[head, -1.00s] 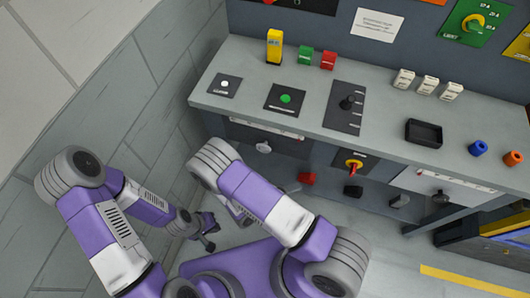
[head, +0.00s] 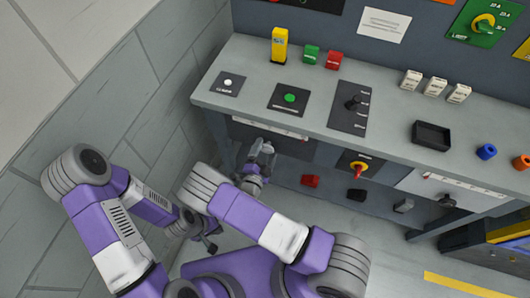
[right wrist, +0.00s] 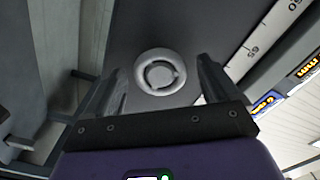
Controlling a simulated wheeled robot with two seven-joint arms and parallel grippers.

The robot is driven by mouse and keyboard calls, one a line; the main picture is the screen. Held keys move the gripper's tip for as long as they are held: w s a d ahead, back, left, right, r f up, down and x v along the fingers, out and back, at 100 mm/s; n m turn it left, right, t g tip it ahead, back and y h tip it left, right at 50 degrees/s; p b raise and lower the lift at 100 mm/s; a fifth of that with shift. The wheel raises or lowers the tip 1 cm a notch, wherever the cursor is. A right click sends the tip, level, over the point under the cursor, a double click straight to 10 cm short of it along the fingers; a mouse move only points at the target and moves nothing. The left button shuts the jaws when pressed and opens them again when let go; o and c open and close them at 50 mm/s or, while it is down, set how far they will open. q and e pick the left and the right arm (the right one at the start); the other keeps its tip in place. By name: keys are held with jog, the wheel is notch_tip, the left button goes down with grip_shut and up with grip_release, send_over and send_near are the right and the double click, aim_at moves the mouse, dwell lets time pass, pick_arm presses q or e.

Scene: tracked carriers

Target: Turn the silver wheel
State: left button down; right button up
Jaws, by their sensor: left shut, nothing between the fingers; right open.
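The silver wheel (right wrist: 160,72) is a round ring with a hub, on the dark panel under the bench top, and shows near the middle of the right wrist view. My right gripper (right wrist: 158,88) is open, with one finger to each side of the wheel; no contact with it is visible. In the head view my right gripper (head: 263,153) is up at the panel and hides most or all of the wheel. My left gripper (head: 209,245) is low, left of the bench, shut and empty, away from the wheel.
A printed scale (right wrist: 265,35) lies right of the wheel in the wrist view. The bench top (head: 225,108) overhangs the panel and carries buttons, a lever and a black tray (head: 431,135).

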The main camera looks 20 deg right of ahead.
jog(key=c, duration=1.1)
jog(key=shift+o, duration=0.2)
